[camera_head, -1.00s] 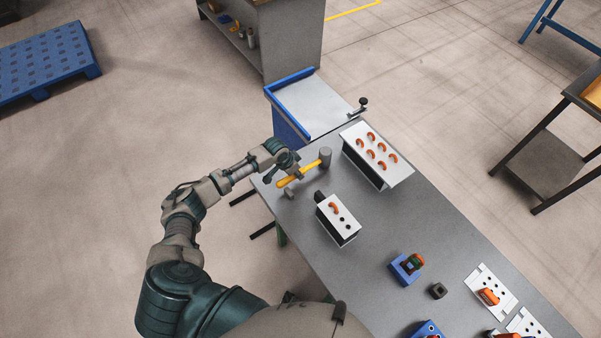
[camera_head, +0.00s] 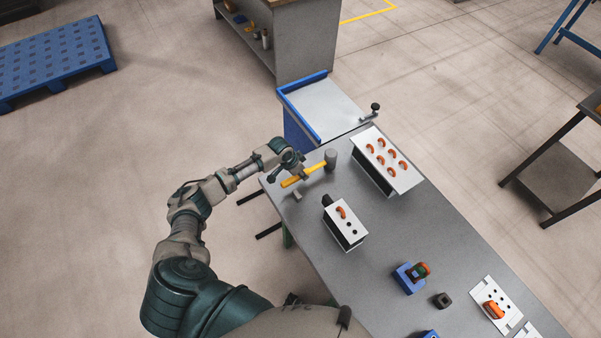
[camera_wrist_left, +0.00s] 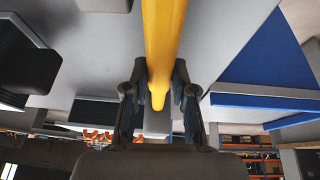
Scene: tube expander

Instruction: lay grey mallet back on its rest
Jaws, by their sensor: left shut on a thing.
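The grey mallet has a grey head (camera_head: 331,159) and a yellow handle (camera_head: 291,182). My left gripper (camera_head: 301,171) is shut on the handle, over the far left end of the grey table. In the left wrist view the yellow handle (camera_wrist_left: 162,40) runs between the two dark fingers (camera_wrist_left: 158,95), its rounded end showing there. A small grey block (camera_head: 297,196) is on the table just below the handle; I cannot tell if it is part of the rest. Whether the mallet touches anything under it is unclear. My right gripper is not in view.
A white-topped box with several orange pieces (camera_head: 402,178) stands right of the mallet. A smaller white-topped box (camera_head: 356,232) stands nearer. A blue-edged bench (camera_head: 325,106) adjoins the table's far end. Blue fixtures (camera_head: 403,279) lie farther along the grey table (camera_head: 325,265).

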